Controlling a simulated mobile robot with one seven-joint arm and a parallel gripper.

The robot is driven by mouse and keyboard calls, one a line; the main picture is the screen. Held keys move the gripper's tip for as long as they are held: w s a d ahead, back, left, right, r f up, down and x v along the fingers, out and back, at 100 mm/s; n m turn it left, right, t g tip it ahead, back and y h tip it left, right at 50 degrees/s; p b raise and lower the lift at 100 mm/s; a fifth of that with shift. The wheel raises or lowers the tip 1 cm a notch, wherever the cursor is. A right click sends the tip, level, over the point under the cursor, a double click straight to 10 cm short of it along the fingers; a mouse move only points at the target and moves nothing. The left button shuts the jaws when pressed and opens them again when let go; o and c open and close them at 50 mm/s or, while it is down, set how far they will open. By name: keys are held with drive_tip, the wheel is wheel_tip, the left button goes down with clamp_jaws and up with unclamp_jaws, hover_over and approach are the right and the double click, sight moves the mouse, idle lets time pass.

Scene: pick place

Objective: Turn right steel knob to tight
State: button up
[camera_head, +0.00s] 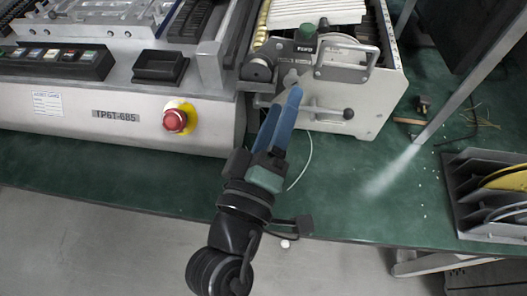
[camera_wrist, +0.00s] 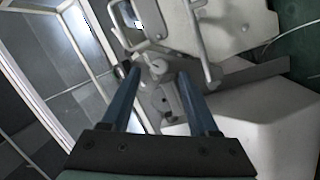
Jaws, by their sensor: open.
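A small steel knob (camera_wrist: 158,67) shows in the wrist view on the grey bracket of the machine, between and beyond my fingertips. In the head view a steel part that looks like this knob (camera_head: 290,77) sits just past my fingertips, partly hidden by them. I cannot read whether it is tight or loose. My gripper (camera_head: 284,98) has two blue fingers spread apart with nothing held between them. In the wrist view the open gripper (camera_wrist: 159,73) points at the bracket. I cannot tell whether either finger touches the knob.
A dark round knob (camera_head: 257,70) is left of my fingers. A steel lever with a black ball end (camera_head: 348,114) and a grey handle (camera_head: 345,62) are to the right. A red emergency button (camera_head: 174,120) is at left. The green bench (camera_head: 345,190) is mostly clear in front.

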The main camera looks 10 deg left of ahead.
drive_tip(key=v, duration=0.8)
drive_tip(key=shift+s, duration=0.45)
drive_tip(key=shift+a, duration=0.1)
